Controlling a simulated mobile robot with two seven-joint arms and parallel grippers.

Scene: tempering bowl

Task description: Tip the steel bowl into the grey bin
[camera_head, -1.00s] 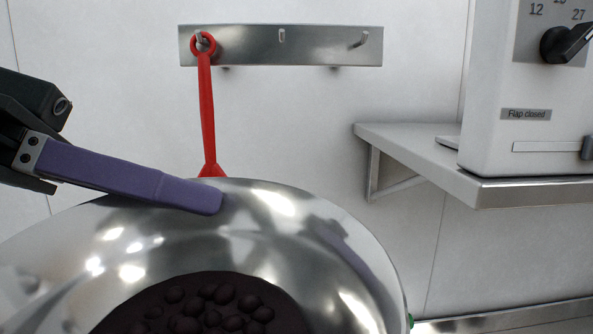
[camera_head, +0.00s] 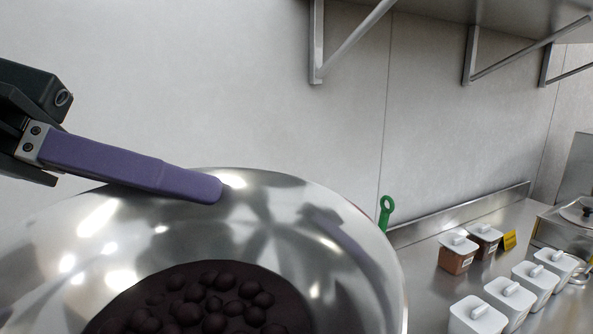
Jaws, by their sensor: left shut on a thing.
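The steel bowl (camera_head: 350,250) fills the lower left of the head view, close to me and upright enough that its contents stay in the bottom. Dark round pieces (camera_head: 215,295) lie in a dark mass inside it. My left gripper (camera_head: 205,188) comes in from the left and is shut on the bowl's far rim, with one purple finger showing over it. The other finger is hidden behind the bowl wall. My right gripper is not in view. The grey bin is not in view.
A green handle (camera_head: 386,213) shows behind the bowl. A shelf bracket (camera_head: 318,45) hangs above. A lidded pot (camera_head: 578,212) stands far right.

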